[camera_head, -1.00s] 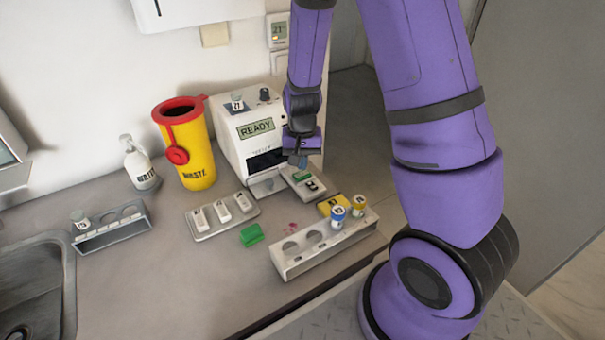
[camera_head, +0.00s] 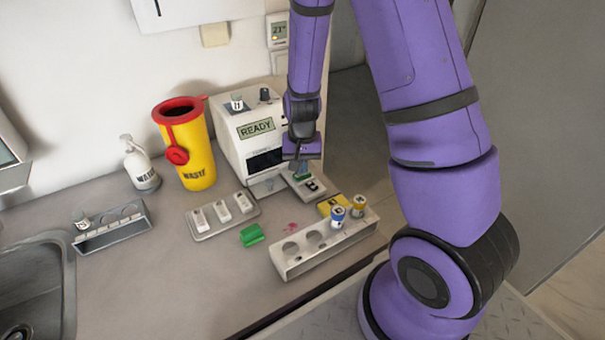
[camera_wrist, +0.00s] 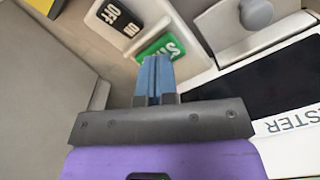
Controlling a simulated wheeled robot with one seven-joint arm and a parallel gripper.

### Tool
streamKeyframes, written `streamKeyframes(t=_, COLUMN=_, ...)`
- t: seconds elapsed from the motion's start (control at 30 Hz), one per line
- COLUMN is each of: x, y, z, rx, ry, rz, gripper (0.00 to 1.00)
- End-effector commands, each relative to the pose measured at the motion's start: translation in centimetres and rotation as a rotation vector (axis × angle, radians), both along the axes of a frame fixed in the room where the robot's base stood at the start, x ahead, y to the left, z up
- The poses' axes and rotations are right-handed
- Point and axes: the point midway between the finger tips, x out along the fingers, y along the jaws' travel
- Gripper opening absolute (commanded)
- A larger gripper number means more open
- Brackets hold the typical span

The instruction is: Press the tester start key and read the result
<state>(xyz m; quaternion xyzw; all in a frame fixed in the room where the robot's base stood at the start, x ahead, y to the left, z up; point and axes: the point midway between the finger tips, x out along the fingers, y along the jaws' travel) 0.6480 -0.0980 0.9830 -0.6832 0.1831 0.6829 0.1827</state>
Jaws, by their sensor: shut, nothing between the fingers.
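The white tester (camera_head: 247,135) stands at the back of the counter, its display (camera_head: 256,128) reading "READY". A small key box (camera_head: 304,184) sits in front of its right side. In the wrist view the box carries a green key (camera_wrist: 160,55) with partly hidden lettering starting "ST" and a white and black on/off switch (camera_wrist: 121,18). My gripper (camera_wrist: 154,57) is shut and empty, its blue fingertips over the near edge of the green key. I cannot tell whether they touch it. My gripper also shows in the head view (camera_head: 302,170), pointing down at the box.
A yellow waste bin (camera_head: 196,155) and a pump bottle (camera_head: 140,165) stand left of the tester. A tray of white cassettes (camera_head: 206,232), a green block (camera_head: 252,235) and a vial rack (camera_head: 287,265) lie in front. The sink (camera_head: 35,275) is far left.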

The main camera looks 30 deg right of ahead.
Motion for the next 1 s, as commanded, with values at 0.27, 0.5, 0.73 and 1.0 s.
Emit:
streamKeyframes(t=0.27, x=0.0, y=0.0, z=-0.5, rx=0.000, ry=0.001, rz=0.000, gripper=0.00)
streamKeyframes(t=0.5, x=0.0, y=0.1, z=-0.9, rx=0.000, ry=0.001, rz=0.000, gripper=0.00)
streamKeyframes(t=0.73, x=0.0, y=0.0, z=-1.1, rx=0.000, ry=0.001, rz=0.000, gripper=0.00)
streamKeyframes(t=1.0, x=0.0, y=0.0, z=-0.3, rx=0.000, ry=-0.001, rz=0.000, gripper=0.00)
